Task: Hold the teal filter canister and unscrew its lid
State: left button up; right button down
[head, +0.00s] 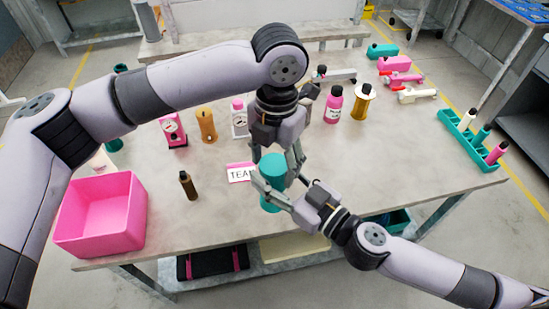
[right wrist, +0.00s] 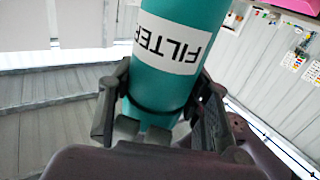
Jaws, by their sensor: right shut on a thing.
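The teal filter canister (head: 270,196) stands upright near the table's front edge, apparently raised slightly or at table height; I cannot tell which. My right gripper (head: 278,192) is shut on its body from the right. In the right wrist view the canister (right wrist: 178,75) sits between both fingers, with an upside-down white FILTER label. My left gripper (head: 275,155) points down from above, its fingers on either side of the canister's teal top (head: 272,164). I cannot tell whether they touch it. The lid's seam is not visible.
A pink bin (head: 100,240) stands at the table's left front, with a small brown bottle (head: 188,185) to its right. A pink-edged card (head: 240,172) lies beside the canister. Bottles and pump parts stand farther back. A teal rack (head: 478,145) is at right; the table before it is clear.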

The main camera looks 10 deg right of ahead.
pick_arm(q)
jog(key=c, duration=1)
jog(key=shift+o, duration=0.2)
jog(key=n, duration=0.3)
jog(key=o, duration=1.3)
jog(key=shift+c, duration=0.2)
jog(key=shift+r, duration=0.1)
jog(key=shift+r, duration=2.35)
jog(key=shift+c, duration=0.3)
jog(key=shift+w+r+m, duration=0.15)
jog(key=shift+r+m, duration=0.65)
jog(key=shift+r, duration=0.15)
jog(key=shift+r+m, duration=0.5)
jog(key=shift+m, duration=0.1)
jog(key=shift+f, duration=3.85)
